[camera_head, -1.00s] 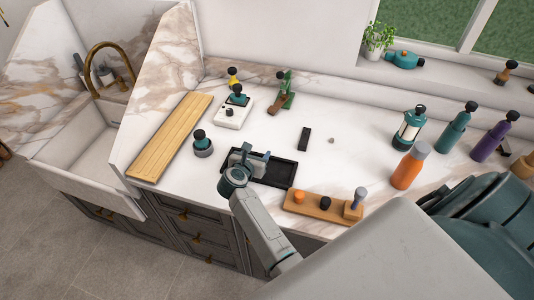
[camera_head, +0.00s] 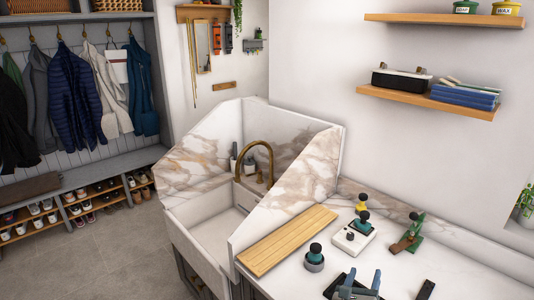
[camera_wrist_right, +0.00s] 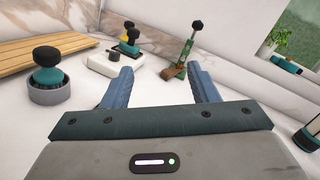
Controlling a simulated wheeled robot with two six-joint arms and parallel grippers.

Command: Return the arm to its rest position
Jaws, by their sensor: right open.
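The rest of my right arm is below the head view's frame. My left gripper does not show in either view.
A teal-topped round brush (camera_head: 315,257), a white block with a teal-handled tool (camera_head: 352,239) and a green upright tool (camera_head: 410,235) stand beyond the gripper. A wooden board (camera_head: 287,240) lies beside the sink (camera_head: 205,228). Wall shelves (camera_head: 425,98) hang above.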

